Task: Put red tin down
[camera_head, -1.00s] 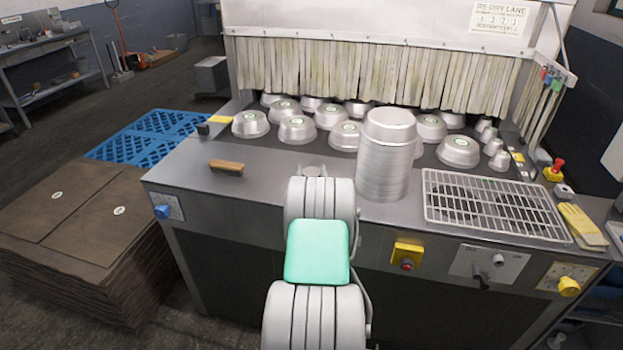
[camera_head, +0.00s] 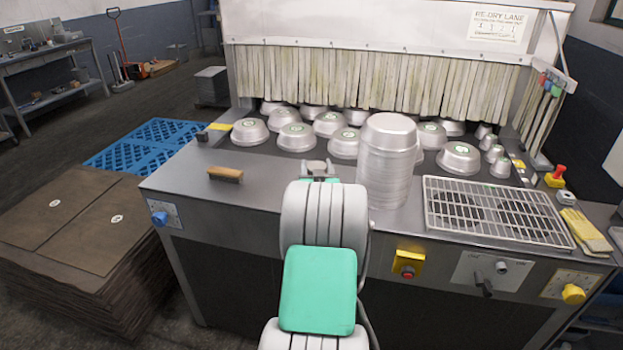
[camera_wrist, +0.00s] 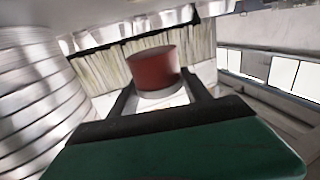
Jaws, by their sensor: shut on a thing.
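The red tin (camera_wrist: 153,68) shows in the wrist view between the two dark fingers of my gripper (camera_wrist: 160,82), which is shut on it. A pale, light band shows at the tin's lower edge. In the head view my gripper (camera_head: 318,168) is over the front part of the steel counter, left of the tall pan stack. The tin cannot be made out there, hidden by my arm and gripper. I cannot tell whether the tin touches anything below it.
A tall stack of metal pans (camera_head: 386,165) stands close right of my gripper. Several upturned pans (camera_head: 296,138) sit behind, before a strip curtain (camera_head: 380,78). A brush (camera_head: 225,174) lies left, a wire rack (camera_head: 495,212) right. The counter (camera_head: 270,185) between brush and gripper is clear.

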